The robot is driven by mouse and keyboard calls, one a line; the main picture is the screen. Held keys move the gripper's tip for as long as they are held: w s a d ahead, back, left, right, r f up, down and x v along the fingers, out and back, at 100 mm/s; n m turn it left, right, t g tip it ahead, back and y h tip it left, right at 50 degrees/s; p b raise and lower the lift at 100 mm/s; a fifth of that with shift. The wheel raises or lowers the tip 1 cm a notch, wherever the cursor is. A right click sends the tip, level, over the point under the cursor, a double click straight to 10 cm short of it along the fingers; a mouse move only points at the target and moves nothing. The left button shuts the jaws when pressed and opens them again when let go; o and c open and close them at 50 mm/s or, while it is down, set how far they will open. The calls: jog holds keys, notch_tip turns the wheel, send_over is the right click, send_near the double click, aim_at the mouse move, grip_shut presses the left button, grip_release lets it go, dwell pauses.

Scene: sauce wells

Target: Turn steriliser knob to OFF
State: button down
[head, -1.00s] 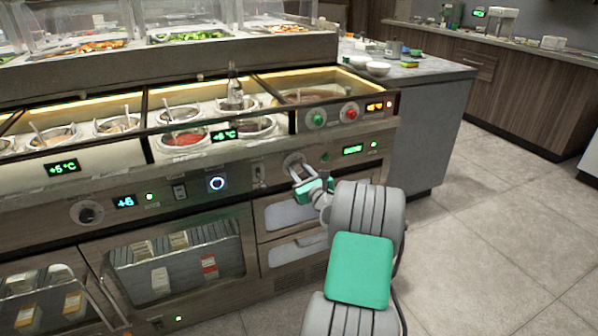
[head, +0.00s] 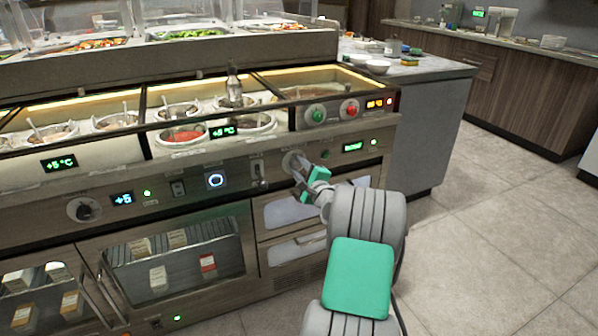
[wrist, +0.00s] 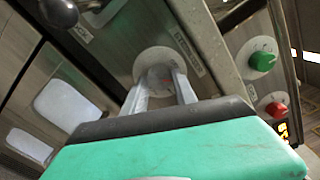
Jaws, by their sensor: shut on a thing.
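The steriliser knob sits on a round pale plate (head: 292,160) on the counter's front panel, right of the glowing blue ring button. In the wrist view the knob (wrist: 157,77) shows between the fingers, with a small reddish mark on it. My gripper (head: 297,170) is at the panel, and its two pale fingers (wrist: 160,85) are shut on the knob, one on each side. The gripper is rolled to a slant. The fingers hide much of the knob, and I cannot read which setting it points to. A label (wrist: 190,58) stands beside the plate, partly legible.
A green knob (head: 315,115) and a red knob (head: 350,110) stand on the upper panel. A green display (head: 353,147) is right of my gripper. A lever handle (wrist: 60,12) is close in the wrist view. Drawers (head: 285,212) are below; open floor lies right.

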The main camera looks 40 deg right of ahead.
jog(key=n+b, duration=0.1)
jog(key=n, duration=0.2)
jog(key=shift+f+n+b, duration=0.15)
jog(key=shift+n+b, duration=0.15)
jog(key=shift+b, duration=0.1)
jog(key=shift+r+n+b, duration=0.2)
jog(key=shift+n+b, duration=0.65)
jog(key=shift+n, duration=0.85)
jog(key=c, duration=1)
grip_release()
jog(key=p+v, duration=0.2)
jog(key=v, duration=0.5)
jog(key=shift+s, duration=0.4)
